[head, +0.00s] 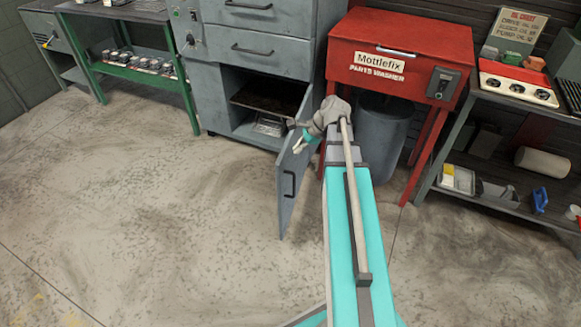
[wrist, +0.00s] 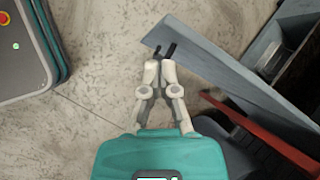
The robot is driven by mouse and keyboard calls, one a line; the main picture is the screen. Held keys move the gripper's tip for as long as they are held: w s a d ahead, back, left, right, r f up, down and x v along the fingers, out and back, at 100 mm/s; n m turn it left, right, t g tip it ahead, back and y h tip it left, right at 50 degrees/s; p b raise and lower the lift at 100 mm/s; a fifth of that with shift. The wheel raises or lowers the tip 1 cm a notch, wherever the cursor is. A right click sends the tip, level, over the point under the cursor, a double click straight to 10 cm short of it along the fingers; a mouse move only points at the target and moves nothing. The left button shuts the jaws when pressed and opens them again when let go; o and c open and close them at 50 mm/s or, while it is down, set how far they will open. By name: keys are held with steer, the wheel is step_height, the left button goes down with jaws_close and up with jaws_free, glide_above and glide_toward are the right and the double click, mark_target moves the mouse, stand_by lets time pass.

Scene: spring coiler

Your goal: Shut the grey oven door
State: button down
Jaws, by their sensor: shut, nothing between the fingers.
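The grey oven door (head: 288,205) stands ajar, swung out from the lower compartment of the grey cabinet (head: 212,95). A dark handle (head: 289,184) is on its face. Its hinge side is at the right, near the red parts washer. My gripper (head: 298,147) is shut and empty, in front of the upper part of the door in the head view. In the wrist view the door is a slanting grey panel (wrist: 225,75), and my gripper's dark fingertips (wrist: 164,49) lie close to its outer end. I cannot tell whether they touch it.
The red parts washer (head: 398,50) stands just right of the door, with a grey bin (head: 381,130) beneath. A shelf bench (head: 515,95) is further right and a green bench (head: 140,70) at the left. The floor (head: 150,220) left of the door is clear.

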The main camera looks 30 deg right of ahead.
mark_target(286, 159)
steer(key=d+f+m+t+y+b, duration=0.1)
steer(key=d+f+m+t+b, duration=0.1)
steer(key=d+f+m+b, duration=0.2)
steer(key=d+m+b, duration=0.1)
steer(key=d+m, duration=0.2)
steer(key=d, duration=0.3)
steer(key=shift+w+t, duration=0.15)
steer(key=shift+t, duration=0.25)
steer(key=shift+a+f, duration=0.15)
steer(key=shift+f, duration=0.1)
steer(key=b+x, duration=0.2)
steer(key=x, duration=0.2)
steer(key=r+b+x, duration=0.1)
steer(key=b+x, duration=0.1)
steer(key=x, duration=0.2)
steer(key=w+a+b+x, duration=0.1)
steer(key=b+x, duration=0.2)
steer(key=x, duration=0.1)
steer(key=shift+r, duration=0.3)
steer(key=shift+w+a, duration=0.4)
